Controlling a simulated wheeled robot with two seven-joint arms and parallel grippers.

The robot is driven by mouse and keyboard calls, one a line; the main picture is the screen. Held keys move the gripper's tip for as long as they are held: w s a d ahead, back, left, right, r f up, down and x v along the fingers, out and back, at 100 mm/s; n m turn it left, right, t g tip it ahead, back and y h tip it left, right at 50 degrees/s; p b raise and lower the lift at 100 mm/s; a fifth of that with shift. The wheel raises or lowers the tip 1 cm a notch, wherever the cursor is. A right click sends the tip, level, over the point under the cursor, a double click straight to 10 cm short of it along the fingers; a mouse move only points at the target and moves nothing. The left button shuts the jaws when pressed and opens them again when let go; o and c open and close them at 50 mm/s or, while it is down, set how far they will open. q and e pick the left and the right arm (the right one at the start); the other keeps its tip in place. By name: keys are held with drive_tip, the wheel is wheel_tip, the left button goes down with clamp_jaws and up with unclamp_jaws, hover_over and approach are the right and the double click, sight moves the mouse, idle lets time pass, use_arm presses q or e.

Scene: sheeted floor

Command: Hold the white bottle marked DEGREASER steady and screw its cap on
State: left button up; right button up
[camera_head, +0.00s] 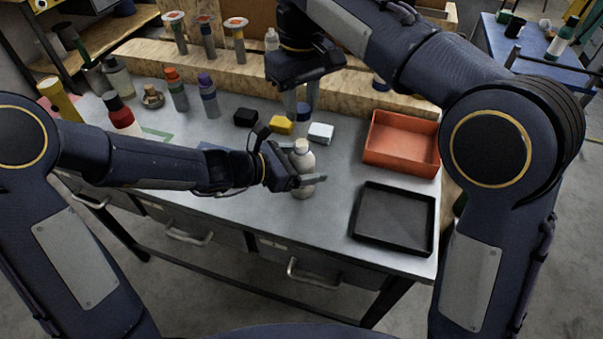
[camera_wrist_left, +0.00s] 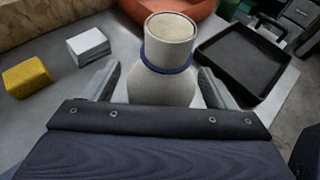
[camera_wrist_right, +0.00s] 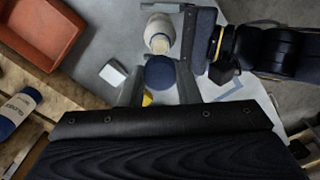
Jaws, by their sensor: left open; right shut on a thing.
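The white bottle (camera_head: 302,160) stands upright near the front of the metal bench; its marking is not legible. In the left wrist view the bottle (camera_wrist_left: 165,85) shows a pale top and a dark blue ring at its neck. My left gripper (camera_head: 307,182) is open, with one finger on each side of the bottle; contact cannot be made out. My right gripper (camera_head: 298,112) points down behind the bottle and is shut on a blue cap (camera_wrist_right: 160,72), held apart from the bottle. The bottle (camera_wrist_right: 158,33) also shows beyond the cap in the right wrist view.
An orange bin (camera_head: 403,143) and a black tray (camera_head: 394,217) are at right. Several bottles stand at left. A wooden shelf (camera_head: 235,68) runs along the back.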

sight(301, 142)
use_arm(q)
drive_tip(key=shift+w+d+f, duration=0.25)
drive_tip(key=shift+d, duration=0.2)
drive_tip(key=c, duration=1.5)
use_arm(e)
drive_tip(key=shift+f, duration=2.55)
drive_tip(key=shift+f, duration=0.85)
drive_tip(key=shift+f, duration=0.55)
